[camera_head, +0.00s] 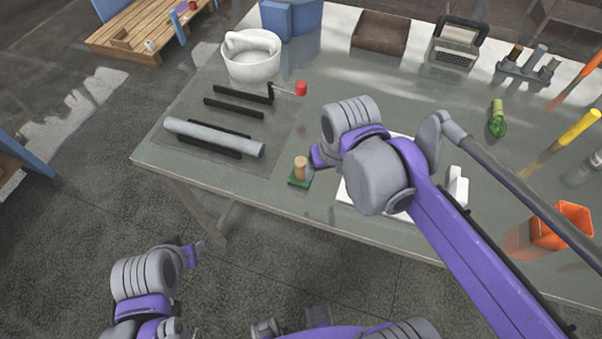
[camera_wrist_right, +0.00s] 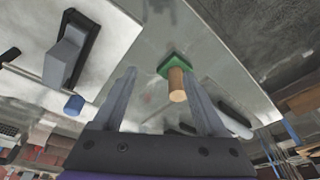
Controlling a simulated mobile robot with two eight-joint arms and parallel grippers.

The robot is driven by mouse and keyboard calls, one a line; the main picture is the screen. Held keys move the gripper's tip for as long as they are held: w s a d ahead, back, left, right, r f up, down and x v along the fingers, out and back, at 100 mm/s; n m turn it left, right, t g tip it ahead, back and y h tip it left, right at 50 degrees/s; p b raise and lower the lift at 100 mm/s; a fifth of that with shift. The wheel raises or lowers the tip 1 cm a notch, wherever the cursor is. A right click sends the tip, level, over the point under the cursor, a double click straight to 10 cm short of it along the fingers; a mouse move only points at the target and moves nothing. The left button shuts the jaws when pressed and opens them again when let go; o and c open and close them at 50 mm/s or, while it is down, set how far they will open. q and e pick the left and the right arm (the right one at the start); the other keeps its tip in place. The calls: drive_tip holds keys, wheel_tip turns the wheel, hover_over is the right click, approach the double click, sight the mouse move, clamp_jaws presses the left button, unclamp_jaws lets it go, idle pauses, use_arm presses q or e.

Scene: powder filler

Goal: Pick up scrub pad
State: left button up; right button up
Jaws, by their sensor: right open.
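The scrub pad is a green pad (camera_head: 299,182) with an upright wooden handle (camera_head: 301,167), standing near the front edge of the table. In the right wrist view its green base (camera_wrist_right: 172,63) and wooden handle (camera_wrist_right: 177,88) show beyond and between my fingers. My right gripper (camera_head: 317,157) is just right of the handle in the head view, partly hidden by my wrist. In the right wrist view the gripper (camera_wrist_right: 163,78) is open and empty. My left gripper (camera_head: 197,249) is low in front of the table; its jaw state is unclear.
A grey roller (camera_head: 213,137) and dark bars (camera_head: 234,108) lie left of the pad. A white mortar (camera_head: 250,58) stands behind them. A white board (camera_head: 347,192) lies right of the pad, partly under my arm. An orange container (camera_head: 562,226) stands far right.

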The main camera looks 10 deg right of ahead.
sight(301, 169)
drive_tip(key=w+a+r+g, duration=0.1)
drive_tip(key=w, duration=0.1)
drive_tip(key=w+a+r, duration=0.1)
drive_tip(key=w, duration=0.1)
drive_tip(key=w+a+r+g, duration=0.1)
drive_tip(key=shift+w+a+r+g+b, duration=0.2)
drive_tip(key=shift+w+a+g+b, duration=0.1)
drive_tip(key=shift+w+a+b, duration=0.1)
drive_tip(key=shift+w, duration=0.1)
wheel_tip(301, 169, down, 5)
drive_tip(key=shift+f, duration=0.15)
wheel_tip(301, 169, down, 5)
drive_tip(key=shift+w+f, duration=0.1)
drive_tip(key=shift+f, duration=0.05)
use_arm(q)
drive_tip(key=shift+s+f, duration=0.2)
drive_tip(key=shift+f, duration=0.35)
drive_tip(key=shift+s+f, duration=0.2)
drive_tip(key=shift+f, duration=0.3)
use_arm(e)
clamp_jaws()
